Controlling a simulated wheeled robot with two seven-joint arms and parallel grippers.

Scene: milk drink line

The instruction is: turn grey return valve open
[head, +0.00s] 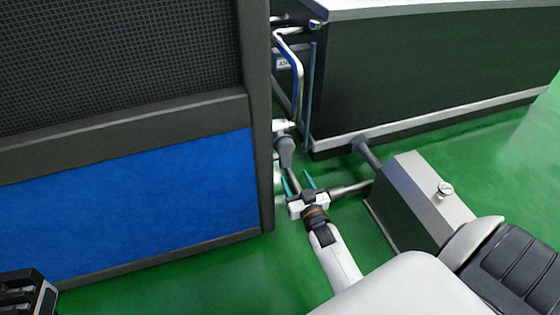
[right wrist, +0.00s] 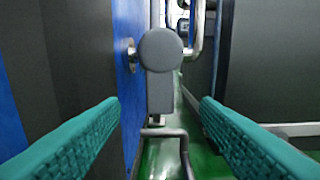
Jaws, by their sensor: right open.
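The grey return valve (head: 285,150) is on piping by the right edge of the blue-panelled cabinet. In the right wrist view its handle (right wrist: 160,92) is a grey bar hanging straight down from a round grey hub (right wrist: 160,50). My right gripper (head: 298,183) is open, its teal fingers pointing towards the valve. In the right wrist view (right wrist: 160,125) the handle shows between the two fingers but farther off, with space on both sides and no contact visible. My left gripper is not in view.
The blue-panelled cabinet (head: 130,200) stands close on the left of the valve. A dark tank (head: 430,75) stands behind right. A grey box with a gauge (head: 445,188) and pipes (head: 350,188) are near my right arm. Green floor (head: 230,275) is clear in front.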

